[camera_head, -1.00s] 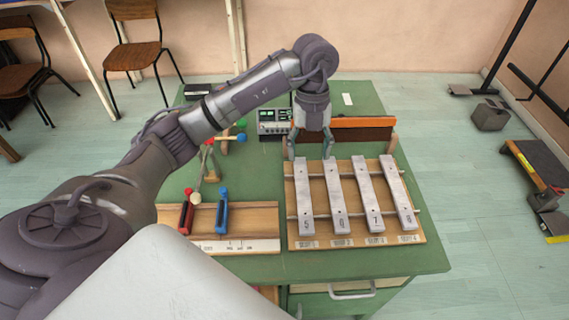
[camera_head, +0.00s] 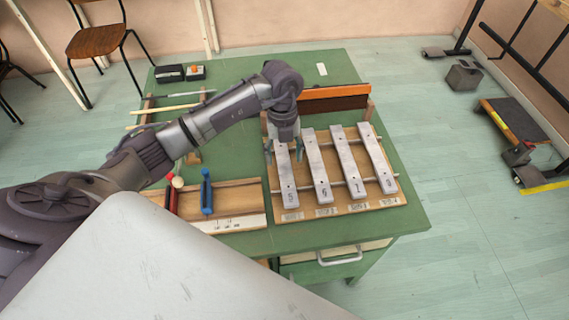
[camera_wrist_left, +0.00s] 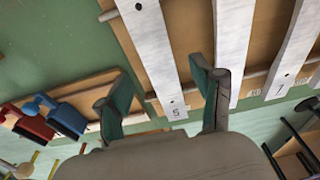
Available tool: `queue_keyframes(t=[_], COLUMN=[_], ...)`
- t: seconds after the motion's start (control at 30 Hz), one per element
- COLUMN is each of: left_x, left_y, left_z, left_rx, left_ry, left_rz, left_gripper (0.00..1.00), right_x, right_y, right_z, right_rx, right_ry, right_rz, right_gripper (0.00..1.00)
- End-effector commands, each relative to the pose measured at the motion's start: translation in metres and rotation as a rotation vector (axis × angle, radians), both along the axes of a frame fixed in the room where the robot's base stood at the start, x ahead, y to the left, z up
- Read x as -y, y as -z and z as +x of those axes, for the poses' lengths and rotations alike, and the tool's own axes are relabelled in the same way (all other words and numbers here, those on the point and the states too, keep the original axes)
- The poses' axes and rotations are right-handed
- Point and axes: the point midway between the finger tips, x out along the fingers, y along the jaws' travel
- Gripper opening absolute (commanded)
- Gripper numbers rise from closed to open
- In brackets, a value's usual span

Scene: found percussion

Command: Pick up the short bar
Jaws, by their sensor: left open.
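Several pale grey metal bars lie across a wooden rack (camera_head: 310,212) on the green table, their front ends numbered. The leftmost bar, marked 5 (camera_head: 287,180), also shows in the left wrist view (camera_wrist_left: 153,50). Beside it are the second bar (camera_head: 318,165), third bar (camera_head: 350,160) and rightmost bar (camera_head: 378,160). I cannot tell clearly which bar is shortest. My left gripper (camera_head: 284,157) is open and empty over the leftmost bar, hiding its far end. In the wrist view its fingers (camera_wrist_left: 162,100) appear on either side of that bar. Their height above it is unclear.
A wooden tray (camera_head: 238,196) with a red clamp (camera_head: 171,196) and a blue clamp (camera_head: 207,192) lies left of the rack. An orange-topped block (camera_head: 335,97) stands behind it. The green table (camera_head: 410,215) is clear at the front right.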

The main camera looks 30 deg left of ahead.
Motion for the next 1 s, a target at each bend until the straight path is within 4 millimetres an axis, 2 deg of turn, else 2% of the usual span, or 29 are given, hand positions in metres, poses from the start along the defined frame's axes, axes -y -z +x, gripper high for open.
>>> queue_keyframes(t=[0.17, 0.4, 0.47, 0.8, 1.0], left_x=[0.002, 0.002, 0.002, 0.002, 0.002], left_y=[0.019, 0.021, 0.021, 0.02, 0.02], left_z=[-0.003, -0.002, -0.002, -0.002, -0.002], left_rx=[-0.001, 0.001, 0.001, 0.001, 0.001], left_ry=[0.0, 0.0, 0.0, 0.0, 0.0], left_rz=[-0.001, 0.001, 0.001, 0.001, 0.0], left_gripper=[0.67, 0.67, 0.58, 0.02, 0.0], right_x=[-0.006, -0.006, -0.005, 0.0, 0.002], right_y=[-0.004, -0.003, -0.003, -0.003, -0.003], right_z=[0.0, -0.001, -0.001, -0.003, -0.003], right_rx=[-0.001, -0.001, -0.001, -0.004, -0.005], right_ry=[-0.001, -0.001, -0.001, -0.001, 0.0], right_rz=[0.007, 0.007, 0.007, -0.001, -0.003], right_gripper=[0.22, 0.22, 0.22, 0.22, 0.22])
